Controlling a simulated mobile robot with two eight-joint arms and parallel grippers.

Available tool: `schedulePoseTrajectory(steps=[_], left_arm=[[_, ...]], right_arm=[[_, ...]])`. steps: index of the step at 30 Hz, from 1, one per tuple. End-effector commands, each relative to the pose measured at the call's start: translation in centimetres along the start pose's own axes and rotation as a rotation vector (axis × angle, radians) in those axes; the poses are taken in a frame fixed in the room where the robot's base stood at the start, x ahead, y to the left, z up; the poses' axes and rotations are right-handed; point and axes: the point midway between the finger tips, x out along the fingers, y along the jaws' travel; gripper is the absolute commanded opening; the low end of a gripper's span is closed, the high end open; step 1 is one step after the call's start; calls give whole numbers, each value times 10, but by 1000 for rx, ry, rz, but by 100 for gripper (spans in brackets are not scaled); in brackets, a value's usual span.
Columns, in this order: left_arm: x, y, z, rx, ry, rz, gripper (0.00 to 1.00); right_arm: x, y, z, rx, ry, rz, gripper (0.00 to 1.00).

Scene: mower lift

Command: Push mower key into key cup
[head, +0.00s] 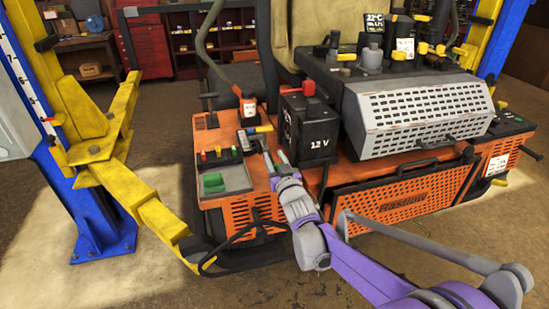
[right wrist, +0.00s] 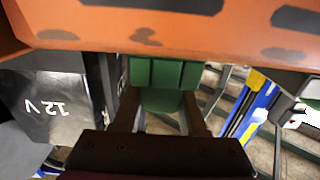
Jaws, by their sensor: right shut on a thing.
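My right gripper (head: 267,158) is over the mower's orange console, between the small-parts tray and the black 12 V battery. In the right wrist view its two dark fingers (right wrist: 160,112) are shut on a green block (right wrist: 161,100), with a wider, grooved green part just beyond. I cannot tell whether this is the mower key. In the head view the held thing is too small to make out. I cannot pick out the key cup for certain. My left gripper is not in view.
The battery (head: 308,130) stands close to the right of my gripper; it also shows in the right wrist view (right wrist: 45,105). The tray (head: 220,178) holds small coloured parts and a green bin. A grey perforated cover (head: 425,115) is farther right. A yellow lift arm (head: 150,210) reaches in at left.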

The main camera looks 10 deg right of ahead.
Motion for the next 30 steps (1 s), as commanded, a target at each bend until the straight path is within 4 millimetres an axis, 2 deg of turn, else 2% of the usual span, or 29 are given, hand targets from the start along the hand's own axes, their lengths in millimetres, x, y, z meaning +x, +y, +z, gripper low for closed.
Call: schedulePoseTrajectory(steps=[6,7,12,23,26,30], left_arm=[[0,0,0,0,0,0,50],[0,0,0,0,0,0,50],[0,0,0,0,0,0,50],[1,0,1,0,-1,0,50],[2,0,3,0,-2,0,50],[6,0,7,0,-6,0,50]], right_arm=[[0,0,0,0,0,0,0],[0,0,0,0,0,0,45],[0,0,0,0,0,0,76],[-4,0,0,0,0,0,76],[-15,0,0,0,0,0,76],[-41,0,1,0,-1,0,76]])
